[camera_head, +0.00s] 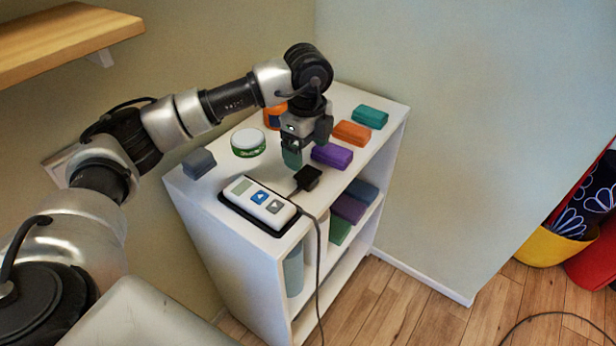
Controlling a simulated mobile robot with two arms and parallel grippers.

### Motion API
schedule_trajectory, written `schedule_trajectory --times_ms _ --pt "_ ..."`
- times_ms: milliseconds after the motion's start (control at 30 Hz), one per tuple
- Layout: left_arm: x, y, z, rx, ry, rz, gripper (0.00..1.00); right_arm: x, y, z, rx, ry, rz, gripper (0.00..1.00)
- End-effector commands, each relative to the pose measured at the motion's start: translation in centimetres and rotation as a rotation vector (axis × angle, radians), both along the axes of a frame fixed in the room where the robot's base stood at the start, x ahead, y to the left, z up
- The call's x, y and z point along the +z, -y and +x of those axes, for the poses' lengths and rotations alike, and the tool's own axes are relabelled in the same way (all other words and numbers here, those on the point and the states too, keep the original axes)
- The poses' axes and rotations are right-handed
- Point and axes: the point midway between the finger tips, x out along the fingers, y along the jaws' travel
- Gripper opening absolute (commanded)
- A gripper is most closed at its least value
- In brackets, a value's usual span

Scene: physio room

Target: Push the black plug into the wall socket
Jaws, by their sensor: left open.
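The black plug (307,178) lies on the white shelf top near its front edge, right of a white controller. Its black cord (319,262) hangs down over the shelf's front. My left gripper (307,145) points down just behind the plug, open, with nothing seen between its fingers. It looks apart from the plug. A pale framed plate (58,163) on the left wall is mostly hidden behind my left arm; I cannot tell if it is the wall socket. My right gripper is not in view.
On the white shelf unit (180,188) are the controller (262,203), a grey block (199,163), a green-white round tin (248,142), an orange container (273,116), and purple (332,155), orange (352,132) and teal (370,117) blocks. A wooden wall shelf (70,38) juts out upper left.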

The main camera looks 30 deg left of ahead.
Motion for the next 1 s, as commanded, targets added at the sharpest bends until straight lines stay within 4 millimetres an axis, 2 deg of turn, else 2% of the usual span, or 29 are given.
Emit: schedule_trajectory --times_ms 100,233,567,667,900,1000 --pt "-1.8 0.0 0.0 0.000 -0.001 -0.001 0.85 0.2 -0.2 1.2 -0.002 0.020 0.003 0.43" --pt "-2.7 0.0 0.0 -0.001 0.000 0.000 0.85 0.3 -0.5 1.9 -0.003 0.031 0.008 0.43" --pt "-3.0 0.0 0.0 0.000 0.001 0.000 0.85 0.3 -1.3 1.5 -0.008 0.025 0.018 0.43" --pt "-3.9 0.0 0.1 0.000 -0.002 0.000 0.85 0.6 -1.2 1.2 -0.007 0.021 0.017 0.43" --pt "-7.4 0.0 0.4 0.001 -0.002 0.000 0.85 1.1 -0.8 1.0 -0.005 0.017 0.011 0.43" --pt "-8.0 0.0 0.4 0.000 0.000 0.000 0.85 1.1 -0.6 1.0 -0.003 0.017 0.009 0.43"
